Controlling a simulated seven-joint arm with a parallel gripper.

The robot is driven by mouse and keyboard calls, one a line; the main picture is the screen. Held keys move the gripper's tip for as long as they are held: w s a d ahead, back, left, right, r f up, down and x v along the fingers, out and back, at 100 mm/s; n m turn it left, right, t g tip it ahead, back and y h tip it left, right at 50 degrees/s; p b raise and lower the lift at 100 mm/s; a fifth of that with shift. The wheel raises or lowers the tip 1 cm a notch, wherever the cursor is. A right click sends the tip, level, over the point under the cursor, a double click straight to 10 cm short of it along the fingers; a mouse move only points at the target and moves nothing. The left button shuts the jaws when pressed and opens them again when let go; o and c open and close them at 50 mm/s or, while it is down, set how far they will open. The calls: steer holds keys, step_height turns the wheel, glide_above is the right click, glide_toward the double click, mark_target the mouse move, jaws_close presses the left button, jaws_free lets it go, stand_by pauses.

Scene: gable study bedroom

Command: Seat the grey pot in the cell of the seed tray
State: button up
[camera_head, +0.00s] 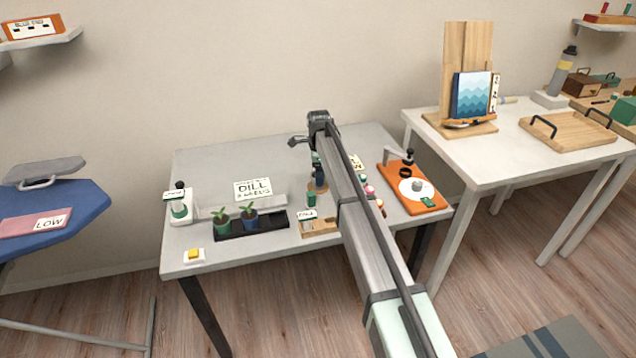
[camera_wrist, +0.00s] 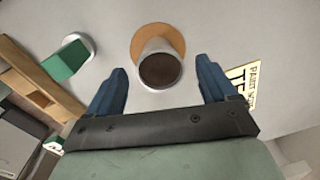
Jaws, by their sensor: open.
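The grey pot (camera_wrist: 158,66), with dark soil inside, stands on a round orange-brown mat (camera_wrist: 178,36) in the wrist view. I cannot make it out in the head view, where my arm covers part of the table. My gripper (camera_wrist: 162,82) is open, with its blue fingers on either side of the pot's near rim and apart from it. The black seed tray (camera_head: 272,228) lies near the table's front, left of my arm. It holds a green pot (camera_head: 222,230) and a blue pot (camera_head: 250,224), both with seedlings. The tray's right end looks empty.
A wooden box (camera_head: 320,228) stands just right of the tray. A green object (camera_wrist: 66,60) is close to the grey pot. A card marked DILL (camera_head: 253,189) is behind the tray. An orange board (camera_head: 425,206) sits at the table's right; a yellow button (camera_head: 193,255) is front left.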

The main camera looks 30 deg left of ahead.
steer(key=shift+f, duration=0.75)
steer(key=c, duration=1.3)
steer(key=shift+o, duration=0.2)
